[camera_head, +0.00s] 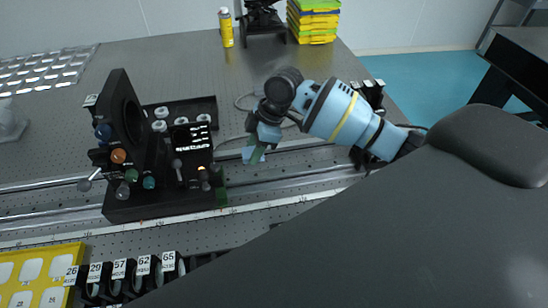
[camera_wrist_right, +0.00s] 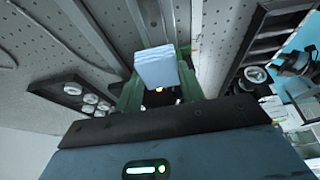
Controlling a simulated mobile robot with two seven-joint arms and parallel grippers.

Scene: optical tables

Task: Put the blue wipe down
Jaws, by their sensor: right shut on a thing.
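The blue wipe (camera_wrist_right: 156,67) is a pale blue, folded pad held between the green fingers of my right gripper (camera_wrist_right: 160,88). In the head view the wipe (camera_head: 252,154) shows at the tip of my right gripper (camera_head: 259,152), over the optical table (camera_head: 330,205) near the metal rail. I cannot tell whether the wipe touches the table. My left gripper is not in view.
A black optical mount with coloured knobs (camera_head: 140,205) stands left of my right gripper. A black tray with white-topped parts (camera_head: 207,104) lies behind it. A yellow spray can (camera_head: 226,28) and stacked yellow-green boxes (camera_head: 313,22) stand at the back. The table between is mostly clear.

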